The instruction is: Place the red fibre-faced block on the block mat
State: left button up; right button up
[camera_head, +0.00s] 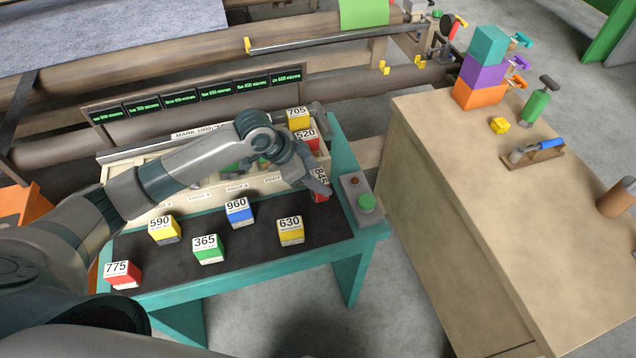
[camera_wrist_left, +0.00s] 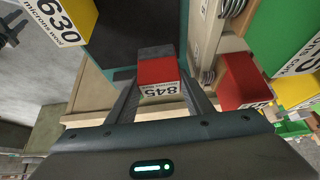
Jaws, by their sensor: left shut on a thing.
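My left gripper (camera_head: 318,183) is shut on a red block numbered 845 (camera_head: 321,196), near the right end of the dark block mat (camera_head: 265,260). In the left wrist view the red block (camera_wrist_left: 158,70) sits between the two fingers, with its number toward the gripper and a dark grey face at its far end. I cannot tell whether it touches the mat. Another red block, 775 (camera_head: 123,274), stands at the mat's front left. A red block 520 (camera_head: 306,138) is in the rack behind. My right gripper is not in view.
Blocks 590 (camera_head: 165,229), 365 (camera_head: 208,249), 960 (camera_head: 239,212) and 630 (camera_head: 290,231) stand on the mat with gaps between them. The pale slotted rack (camera_head: 150,210) runs behind.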

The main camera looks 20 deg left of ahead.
pick_arm(q)
notch_tip(320, 180, down, 2)
jog(key=shift+p, duration=0.45)
jog(key=shift+f, duration=0.5)
jog(key=shift+f, duration=0.15)
jog(key=o, duration=1.1)
jog(key=shift+r, duration=0.2)
